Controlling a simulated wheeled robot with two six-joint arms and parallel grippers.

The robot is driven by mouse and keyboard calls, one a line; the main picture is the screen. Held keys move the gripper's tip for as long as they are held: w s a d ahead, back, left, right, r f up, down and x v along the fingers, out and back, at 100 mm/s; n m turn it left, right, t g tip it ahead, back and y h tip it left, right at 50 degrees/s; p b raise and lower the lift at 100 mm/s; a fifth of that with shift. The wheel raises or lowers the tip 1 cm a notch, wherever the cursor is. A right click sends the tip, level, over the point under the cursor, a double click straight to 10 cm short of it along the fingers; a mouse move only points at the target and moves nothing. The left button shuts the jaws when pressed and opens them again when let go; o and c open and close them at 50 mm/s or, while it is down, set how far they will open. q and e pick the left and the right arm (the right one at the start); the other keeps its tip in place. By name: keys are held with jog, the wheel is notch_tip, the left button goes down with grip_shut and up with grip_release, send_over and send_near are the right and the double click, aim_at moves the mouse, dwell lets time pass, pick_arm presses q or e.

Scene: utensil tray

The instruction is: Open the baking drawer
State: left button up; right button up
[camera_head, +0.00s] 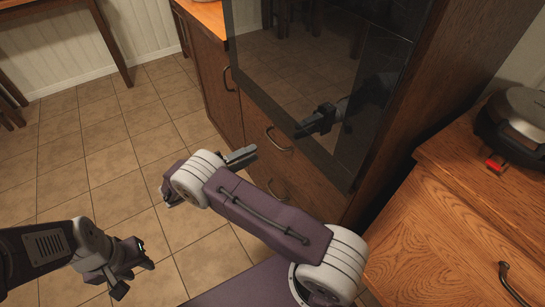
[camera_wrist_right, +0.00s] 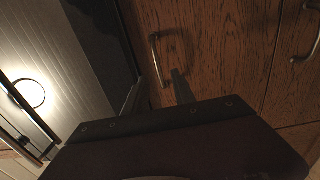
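The wooden drawer front (camera_head: 298,172) below the dark glass oven has a curved metal handle (camera_head: 278,140); no label shows which drawer is the baking one. It looks closed. My right gripper (camera_head: 240,157) is just left of this front, partly hidden by its own arm. In the right wrist view its two fingers are apart with nothing between them, and a curved handle (camera_wrist_right: 156,58) on wood lies ahead of the gap. Contact with the handle does not show. My left gripper (camera_head: 136,276) is open and empty above the tiled floor at lower left.
A second handle (camera_head: 277,192) sits lower on the same cabinet. The oven door (camera_head: 290,75) is above. A table (camera_head: 65,20) is at upper left. The tiled floor (camera_head: 110,150) at left is clear.

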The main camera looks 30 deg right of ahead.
aim_at(273, 143)
jog(key=d, duration=0.9)
jog(key=shift+w+r+b, duration=0.3)
jog(key=shift+w+b, duration=0.05)
jog(key=shift+b, duration=0.05)
grip_shut()
dwell(0.9)
